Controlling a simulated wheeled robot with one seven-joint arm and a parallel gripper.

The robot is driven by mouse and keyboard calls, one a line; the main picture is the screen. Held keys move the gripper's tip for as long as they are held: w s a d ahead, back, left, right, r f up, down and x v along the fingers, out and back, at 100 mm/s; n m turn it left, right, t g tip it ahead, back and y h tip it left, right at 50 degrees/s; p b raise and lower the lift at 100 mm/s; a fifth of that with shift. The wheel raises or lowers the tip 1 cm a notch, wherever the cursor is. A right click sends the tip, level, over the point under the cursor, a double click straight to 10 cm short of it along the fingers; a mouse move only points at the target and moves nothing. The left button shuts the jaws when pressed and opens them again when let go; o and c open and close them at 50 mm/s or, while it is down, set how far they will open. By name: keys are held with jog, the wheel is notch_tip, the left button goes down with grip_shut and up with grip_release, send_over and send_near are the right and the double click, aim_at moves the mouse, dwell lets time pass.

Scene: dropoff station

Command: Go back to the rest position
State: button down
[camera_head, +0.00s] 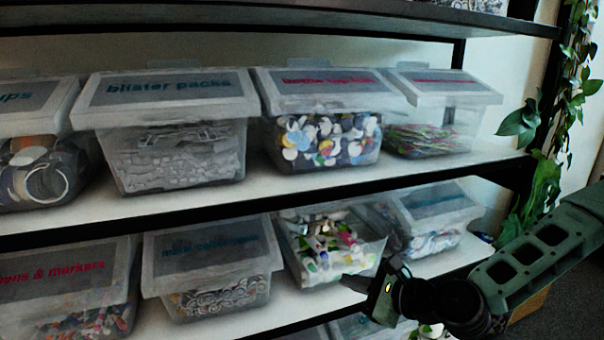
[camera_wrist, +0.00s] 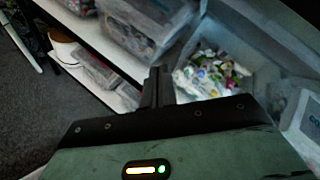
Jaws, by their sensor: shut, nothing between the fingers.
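My gripper (camera_head: 368,283) is at the lower right of the head view, in front of the lower shelf. Its fingers are shut with nothing between them. They point left, near the front of an open clear bin (camera_head: 362,255) full of mixed small items. In the wrist view the shut fingers (camera_wrist: 155,86) show at the centre, and the open bin's contents (camera_wrist: 212,74) lie beyond them to the right. I cannot tell whether the fingertips touch the bin.
Lidded bins labelled "blister packs" (camera_head: 172,145) and others line the upper shelf (camera_head: 215,200). More lidded bins (camera_head: 208,265) flank the open one on the lower shelf. A leafy plant (camera_head: 540,180) hangs at the right. Dark floor (camera_head: 575,262) is clear at the right.

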jog(key=s+a+f+n+g+h, duration=0.1)
jog(key=s+f+n+g+h, duration=0.1)
jog(key=s+n+g, duration=0.4)
jog(key=s+a+f+n+g+h, duration=0.2)
jog(key=s+n, duration=0.5)
jog(key=n, duration=0.3)
jog(key=s+d+r+n+g+h, duration=0.1)
jog(key=s+d+r+n+h, duration=0.1)
jog(key=s+r+n, duration=0.3)
jog(key=s+d+r+n+g+h+b, duration=0.1)
jog(key=s+d+r+n+h, duration=0.2)
jog(key=s+r+n, duration=0.3)
jog(key=s+n, duration=0.1)
jog(key=s, duration=0.2)
jog(key=shift+d+h, duration=0.3)
jog(key=shift+s+a+r, duration=0.1)
